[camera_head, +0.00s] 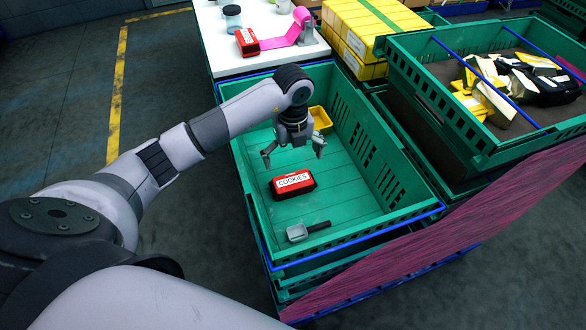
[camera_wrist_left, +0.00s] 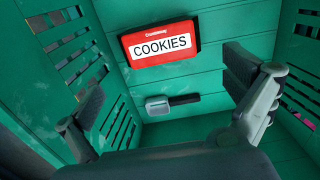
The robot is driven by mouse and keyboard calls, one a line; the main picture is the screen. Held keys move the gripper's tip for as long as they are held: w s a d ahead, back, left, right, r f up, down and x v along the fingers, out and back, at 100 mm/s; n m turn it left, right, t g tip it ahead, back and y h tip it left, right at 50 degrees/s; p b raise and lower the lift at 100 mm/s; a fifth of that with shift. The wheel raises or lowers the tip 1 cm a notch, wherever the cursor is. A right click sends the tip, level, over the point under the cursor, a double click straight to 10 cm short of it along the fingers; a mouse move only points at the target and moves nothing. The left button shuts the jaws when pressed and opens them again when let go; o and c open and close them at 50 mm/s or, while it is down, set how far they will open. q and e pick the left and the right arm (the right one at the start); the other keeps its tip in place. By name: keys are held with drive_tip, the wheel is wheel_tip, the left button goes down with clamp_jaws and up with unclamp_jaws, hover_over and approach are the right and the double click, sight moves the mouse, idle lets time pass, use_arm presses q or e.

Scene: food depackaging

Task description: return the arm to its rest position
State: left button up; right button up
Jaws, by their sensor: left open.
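My left arm reaches in from the left in the head view. My left gripper (camera_head: 293,150) hangs open and empty inside the green crate (camera_head: 402,186), above its floor. A red cookies box (camera_head: 292,184) lies on the crate floor in front of and below the gripper, apart from it. In the left wrist view the cookies box (camera_wrist_left: 161,44) shows beyond the two spread fingers (camera_wrist_left: 165,105). My right gripper is in neither view.
A grey scoop-like tool (camera_head: 308,231) and a yellow container (camera_head: 320,118) are in the crate too. A white table (camera_head: 222,56) stands behind with another red box (camera_head: 247,42) and a pink item (camera_head: 285,36). A second green crate (camera_head: 440,103) at right holds yellow-and-black packages.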

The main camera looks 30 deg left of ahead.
use_arm(q)
drive_tip(key=shift+r, duration=0.5)
